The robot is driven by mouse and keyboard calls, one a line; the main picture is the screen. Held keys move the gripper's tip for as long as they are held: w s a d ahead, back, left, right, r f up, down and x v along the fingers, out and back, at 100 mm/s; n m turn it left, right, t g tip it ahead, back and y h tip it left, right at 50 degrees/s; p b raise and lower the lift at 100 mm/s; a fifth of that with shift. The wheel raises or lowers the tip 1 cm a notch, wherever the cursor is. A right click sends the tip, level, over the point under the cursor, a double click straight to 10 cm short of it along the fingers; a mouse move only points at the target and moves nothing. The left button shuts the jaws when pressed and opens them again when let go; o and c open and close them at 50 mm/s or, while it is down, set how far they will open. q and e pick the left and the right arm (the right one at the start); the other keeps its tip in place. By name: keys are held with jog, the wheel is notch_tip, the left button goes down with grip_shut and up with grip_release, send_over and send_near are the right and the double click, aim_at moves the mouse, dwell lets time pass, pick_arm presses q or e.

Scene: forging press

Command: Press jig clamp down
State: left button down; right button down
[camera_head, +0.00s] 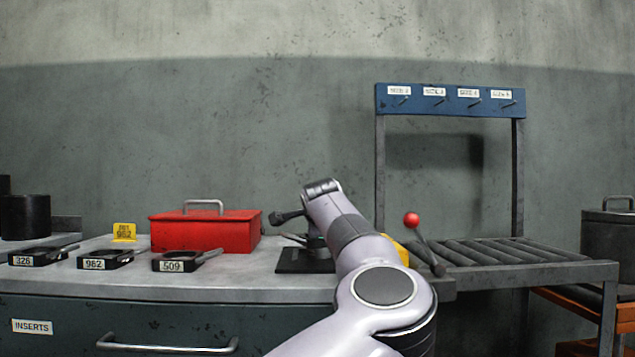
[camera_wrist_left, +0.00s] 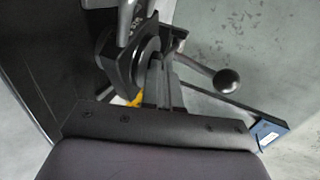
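In the head view the jig's black base plate (camera_head: 292,266) lies on the bench, partly hidden by my left arm. The clamp's dark lever with a ball knob (camera_head: 277,218) sticks out to the left above it, raised off the plate. In the left wrist view the lever's grey ball knob (camera_wrist_left: 226,81) sits to the right of my left gripper (camera_wrist_left: 162,66). The two fingers look close together, with nothing visible between them. They point at the round dark part of the jig (camera_wrist_left: 122,58); contact cannot be told. My right gripper is not in view.
A red toolbox (camera_head: 205,232) and several labelled inserts (camera_head: 185,260) stand left on the bench. A red-knobbed lever (camera_head: 412,221) and a roller table (camera_head: 500,252) with a blue rack (camera_head: 450,101) are to the right. A yellow piece (camera_head: 397,250) shows behind my arm.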

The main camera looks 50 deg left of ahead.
pick_arm(q)
jog(key=shift+r, duration=0.35)
notch_tip(320, 180, up, 4)
jog(key=p, duration=0.3)
jog(key=shift+r, duration=0.15)
jog(key=v, duration=0.9)
jog(key=shift+s+d, duration=0.2)
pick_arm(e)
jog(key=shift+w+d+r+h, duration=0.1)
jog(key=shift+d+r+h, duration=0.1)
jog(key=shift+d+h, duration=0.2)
pick_arm(q)
jog(key=shift+r, duration=0.1)
